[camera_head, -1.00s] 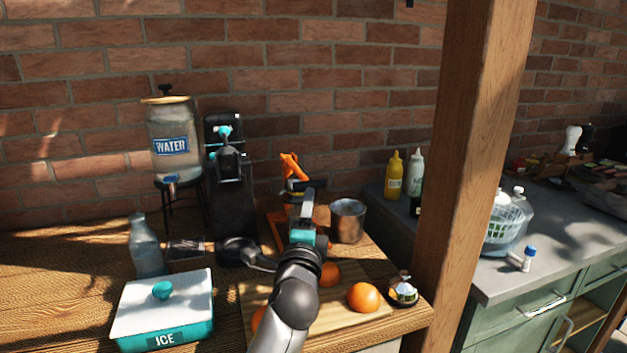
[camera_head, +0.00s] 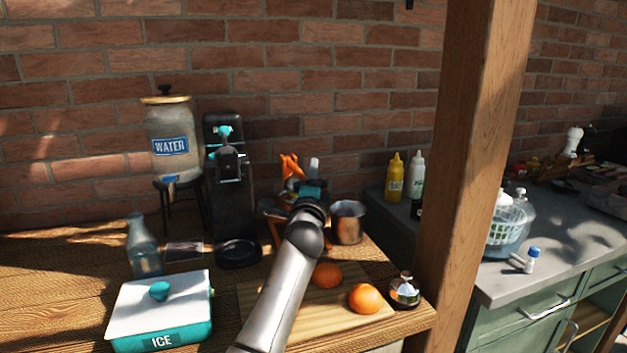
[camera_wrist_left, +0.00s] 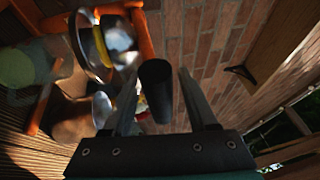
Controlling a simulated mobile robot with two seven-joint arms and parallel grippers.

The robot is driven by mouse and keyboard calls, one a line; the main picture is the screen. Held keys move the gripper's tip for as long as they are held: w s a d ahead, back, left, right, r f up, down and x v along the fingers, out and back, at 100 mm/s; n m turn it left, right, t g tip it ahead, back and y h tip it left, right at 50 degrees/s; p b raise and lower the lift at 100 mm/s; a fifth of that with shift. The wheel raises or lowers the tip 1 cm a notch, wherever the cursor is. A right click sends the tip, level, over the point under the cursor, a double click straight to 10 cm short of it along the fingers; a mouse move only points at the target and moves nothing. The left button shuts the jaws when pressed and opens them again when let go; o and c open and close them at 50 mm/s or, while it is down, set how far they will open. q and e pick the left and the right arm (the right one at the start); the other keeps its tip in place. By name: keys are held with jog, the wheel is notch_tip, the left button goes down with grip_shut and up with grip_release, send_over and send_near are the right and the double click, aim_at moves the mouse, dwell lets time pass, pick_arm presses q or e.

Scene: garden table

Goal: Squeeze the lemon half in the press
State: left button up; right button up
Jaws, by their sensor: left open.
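The orange press (camera_head: 290,163) stands at the back of the table, partly hidden by my left arm. In the left wrist view its orange frame (camera_wrist_left: 146,40) and shiny metal cup (camera_wrist_left: 88,48) are close, on the left. A yellow band (camera_wrist_left: 103,46) shows at the cup; it may be the lemon half, but I cannot be sure. My left gripper (camera_head: 312,180) is at the press, its fingertips hard to make out from the head. In the wrist view the gripper (camera_wrist_left: 155,95) is open, with a dark cylinder (camera_wrist_left: 156,85), perhaps a handle, between or just beyond its fingers.
A metal cup (camera_head: 348,222) stands right of the gripper. Oranges (camera_head: 364,298) lie on the cutting board (camera_head: 335,318). The black machine (camera_head: 229,195), water dispenser (camera_head: 172,140), glass bottle (camera_head: 143,248) and ice box (camera_head: 162,310) stand left. A wooden post (camera_head: 460,170) rises at right.

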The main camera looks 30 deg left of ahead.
pick_arm(q)
grip_shut()
dwell(0.5)
dwell(1.0)
